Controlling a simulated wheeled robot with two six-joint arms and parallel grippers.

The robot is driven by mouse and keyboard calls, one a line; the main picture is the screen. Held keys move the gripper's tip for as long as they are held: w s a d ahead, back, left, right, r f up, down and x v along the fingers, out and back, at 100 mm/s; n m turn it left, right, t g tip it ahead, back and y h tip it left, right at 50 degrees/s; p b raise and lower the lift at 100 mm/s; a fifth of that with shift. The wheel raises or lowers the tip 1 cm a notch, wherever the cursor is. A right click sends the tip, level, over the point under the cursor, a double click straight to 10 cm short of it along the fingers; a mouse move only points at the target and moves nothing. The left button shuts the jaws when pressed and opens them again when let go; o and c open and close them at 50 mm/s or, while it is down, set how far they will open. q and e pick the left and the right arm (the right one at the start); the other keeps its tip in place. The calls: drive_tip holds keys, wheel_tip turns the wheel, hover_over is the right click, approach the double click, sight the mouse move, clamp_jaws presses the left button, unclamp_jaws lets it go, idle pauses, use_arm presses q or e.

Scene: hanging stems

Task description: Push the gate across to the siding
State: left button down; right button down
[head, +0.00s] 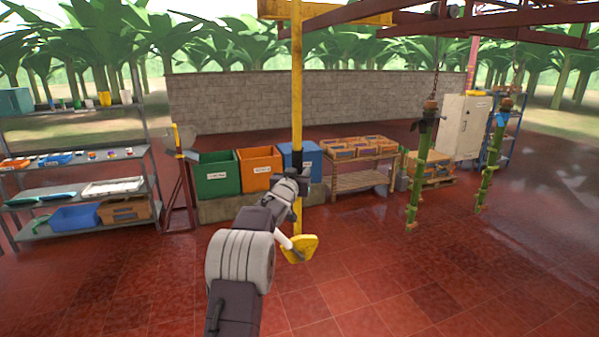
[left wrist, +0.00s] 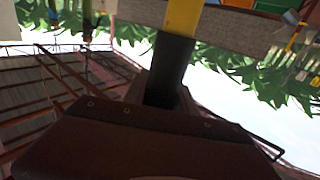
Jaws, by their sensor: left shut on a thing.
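A yellow upright pole (head: 297,85) hangs from a yellow crossbar (head: 325,14) at the overhead rails; I take it for the gate's handle. It has a black sleeve low down, which shows in the left wrist view (left wrist: 170,62), and a yellow plate (head: 301,248) shows beneath my gripper. My left gripper (head: 297,178) is shut on the black sleeve. Its fingertips are small and partly hidden in the head view. Red-brown overhead rails (head: 400,22) run off to the right; I cannot tell which is the siding. My right gripper is in neither view.
Green (head: 217,177), orange (head: 261,172) and blue bins stand behind the pole. A wooden table (head: 362,180) with crates is right of them. Two green stems (head: 420,170) (head: 490,165) hang at the right. A shelf (head: 75,165) stands left. The red tiled floor in front is clear.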

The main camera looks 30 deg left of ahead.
use_arm(q)
drive_tip(key=c, duration=1)
unclamp_jaws()
drive_tip(key=shift+a, duration=0.1)
drive_tip(key=shift+w+a, duration=0.15)
drive_tip(key=b+v, duration=0.4)
drive_tip(key=v, duration=0.5)
